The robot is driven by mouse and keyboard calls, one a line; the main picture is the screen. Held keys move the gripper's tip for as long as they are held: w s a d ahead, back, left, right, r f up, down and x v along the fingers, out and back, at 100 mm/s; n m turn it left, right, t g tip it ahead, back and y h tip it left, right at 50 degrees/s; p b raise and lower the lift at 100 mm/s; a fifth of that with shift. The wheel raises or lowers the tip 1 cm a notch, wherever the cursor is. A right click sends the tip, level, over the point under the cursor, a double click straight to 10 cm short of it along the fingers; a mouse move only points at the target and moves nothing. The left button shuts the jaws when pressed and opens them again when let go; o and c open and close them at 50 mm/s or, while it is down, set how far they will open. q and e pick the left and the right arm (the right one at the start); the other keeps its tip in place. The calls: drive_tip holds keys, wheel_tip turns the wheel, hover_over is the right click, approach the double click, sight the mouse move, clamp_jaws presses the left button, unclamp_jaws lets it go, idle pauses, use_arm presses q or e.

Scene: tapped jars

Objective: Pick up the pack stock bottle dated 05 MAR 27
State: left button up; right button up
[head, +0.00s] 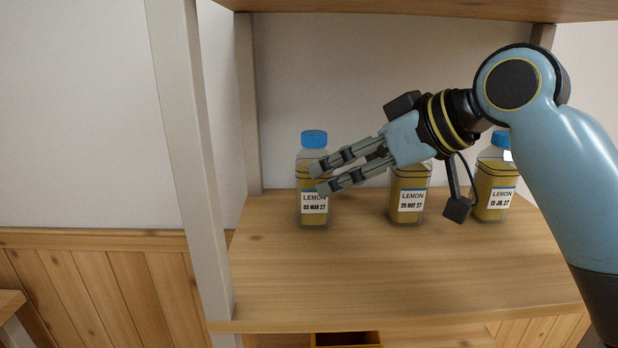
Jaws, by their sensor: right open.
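The bottle dated 05 MAR 27 (314,213) stands upright on the shelf at the left, with a blue cap, yellow contents and a LEMON label. My right gripper (319,179) is open, its two fingers pointing left. The fingertips overlap the right part of this bottle in the picture, above its label. I cannot tell whether they touch it or are only in front of it. My left gripper is not in view.
A second LEMON bottle (407,209), its date seeming to read MAY 27, stands in the middle, its top hidden by my gripper. A third (494,203), dated JUL 27, stands at the right, partly behind my arm. The shelf (370,275) is bare in front. A pale post (190,150) rises at left.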

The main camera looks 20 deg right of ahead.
sight(331, 175)
drive_tip(key=x, duration=0.3)
drive_tip(key=shift+a+f, duration=0.15)
drive_tip(key=shift+a, duration=0.15)
drive_tip(key=shift+w+a+f, duration=0.1)
drive_tip(key=shift+w+f, duration=0.15)
drive_tip(key=x, duration=0.2)
drive_tip(key=p+x, duration=0.1)
drive_tip(key=x, duration=0.2)
drive_tip(key=shift+s+f, duration=0.2)
drive_tip(key=shift+f, duration=0.05)
drive_tip(key=shift+s, duration=0.1)
drive_tip(key=shift+c, duration=1)
drive_tip(key=c, duration=0.4)
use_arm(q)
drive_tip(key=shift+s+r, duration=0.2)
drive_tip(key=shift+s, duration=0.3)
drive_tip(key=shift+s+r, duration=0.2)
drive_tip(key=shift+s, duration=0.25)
use_arm(e)
drive_tip(key=shift+r, duration=0.1)
drive_tip(key=c, duration=1)
